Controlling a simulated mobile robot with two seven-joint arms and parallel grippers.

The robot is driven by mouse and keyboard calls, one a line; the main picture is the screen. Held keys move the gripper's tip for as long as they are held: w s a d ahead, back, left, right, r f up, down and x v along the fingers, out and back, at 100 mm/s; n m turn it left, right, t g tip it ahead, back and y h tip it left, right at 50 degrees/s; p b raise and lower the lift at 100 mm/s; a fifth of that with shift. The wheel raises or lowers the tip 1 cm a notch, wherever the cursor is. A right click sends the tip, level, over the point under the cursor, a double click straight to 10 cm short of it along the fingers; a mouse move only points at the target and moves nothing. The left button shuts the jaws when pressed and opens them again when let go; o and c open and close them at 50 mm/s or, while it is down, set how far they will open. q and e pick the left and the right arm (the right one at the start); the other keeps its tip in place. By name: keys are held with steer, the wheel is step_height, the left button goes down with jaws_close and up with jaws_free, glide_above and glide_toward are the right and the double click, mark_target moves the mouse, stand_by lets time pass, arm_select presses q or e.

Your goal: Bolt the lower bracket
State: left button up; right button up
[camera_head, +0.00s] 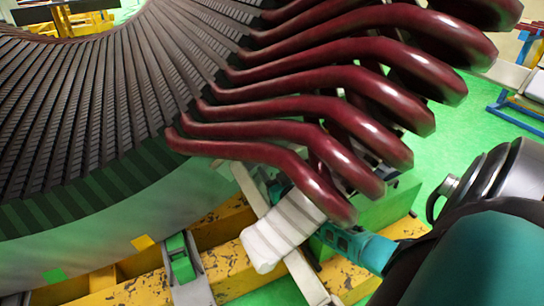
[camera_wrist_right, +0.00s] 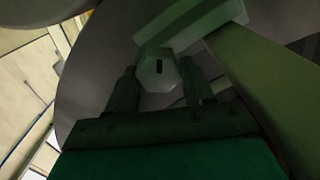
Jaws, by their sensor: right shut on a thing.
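In the right wrist view a pale bolt-like piece with a faceted head and a dark slot (camera_wrist_right: 157,71) lies between the two fingers of my right gripper (camera_wrist_right: 157,88), which is shut on it. A pale angled block (camera_wrist_right: 190,27) lies just beyond the piece and may be the lower bracket. In the head view my teal right gripper (camera_head: 326,236) reaches in from the right, below the lowest red coil ends. A pale, striped block (camera_head: 284,231) is beside its tip. The fingertips and the held piece are hidden there. My left gripper is out of view.
The large slotted stator (camera_head: 90,110) fills the left. Several dark red coil ends (camera_head: 300,150) overhang my right gripper closely. A worn yellow frame (camera_head: 135,290) lies below the stator. A pale green bar (camera_wrist_right: 265,90) runs close to the right finger in the wrist view.

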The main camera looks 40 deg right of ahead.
steer(key=c, duration=0.3)
steer(key=shift+m, duration=0.3)
steer(key=m, duration=0.2)
steer(key=shift+m, duration=0.3)
steer(key=shift+s+d+m, duration=0.1)
steer(key=shift+m, duration=0.2)
steer(key=shift+c, duration=0.6)
steer(key=shift+m+b, duration=0.35)
steer(key=shift+m, duration=0.85)
steer(key=shift+d+m, duration=0.1)
steer(key=shift+m, duration=0.2)
steer(key=shift+r, duration=0.15)
